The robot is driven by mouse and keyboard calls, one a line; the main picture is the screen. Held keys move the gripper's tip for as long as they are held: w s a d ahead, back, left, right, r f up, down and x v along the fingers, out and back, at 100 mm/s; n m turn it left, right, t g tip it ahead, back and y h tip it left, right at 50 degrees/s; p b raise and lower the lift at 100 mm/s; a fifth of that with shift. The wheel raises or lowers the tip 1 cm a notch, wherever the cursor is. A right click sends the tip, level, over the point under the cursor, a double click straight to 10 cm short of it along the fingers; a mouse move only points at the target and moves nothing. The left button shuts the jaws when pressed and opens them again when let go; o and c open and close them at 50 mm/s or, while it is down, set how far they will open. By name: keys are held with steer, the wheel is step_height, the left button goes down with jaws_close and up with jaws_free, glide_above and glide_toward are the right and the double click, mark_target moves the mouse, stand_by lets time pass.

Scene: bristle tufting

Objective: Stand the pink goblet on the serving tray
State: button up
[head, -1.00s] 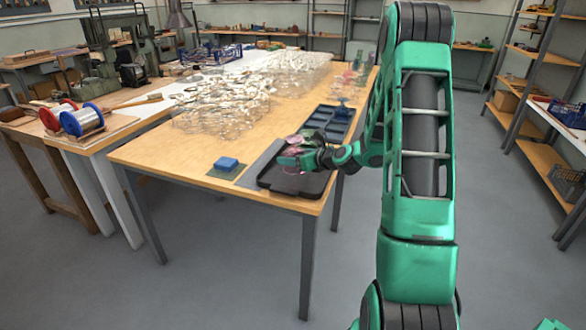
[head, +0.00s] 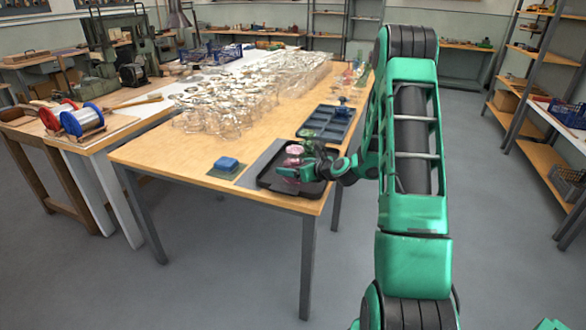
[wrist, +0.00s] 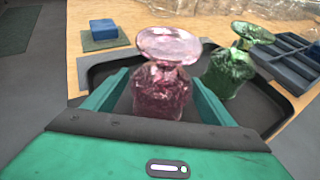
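The pink goblet (wrist: 162,92) is between the fingers of my gripper (wrist: 160,76), which look closed against its sides. Its flat round disc is on top and its wider textured body is below, roughly upright. In the head view the pink goblet (head: 293,150) and my gripper (head: 299,169) are over the black serving tray (head: 270,181). The goblet's lower end is hidden by the gripper, so I cannot tell whether it touches the tray. The tray's dark rim also shows in the wrist view (wrist: 97,68).
A green goblet (wrist: 228,72) stands close to the right of the pink one, at the tray's far side. A compartmented blue-grey tray (head: 325,122) lies behind. A blue block (head: 227,163) on a green square is to the left. Clear glassware (head: 215,110) crowds the table's back.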

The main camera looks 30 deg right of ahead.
steer(key=shift+r, duration=0.1)
steer(key=v, duration=1.1)
steer(key=shift+s+r, duration=0.15)
steer(key=shift+s, duration=0.2)
steer(key=s+a+r+n+g, duration=0.1)
steer(key=s+a+n+g, duration=0.75)
steer(key=n, duration=0.75)
steer(key=s+r+n+g+h, duration=0.1)
steer(key=s+r+n, duration=0.3)
steer(key=s, duration=1)
steer(key=s+a+r+n+g, duration=0.1)
steer(key=s+r+n+g, duration=0.3)
steer(key=s+n, duration=0.4)
steer(key=s, duration=0.5)
steer(key=shift+s+h, duration=0.4)
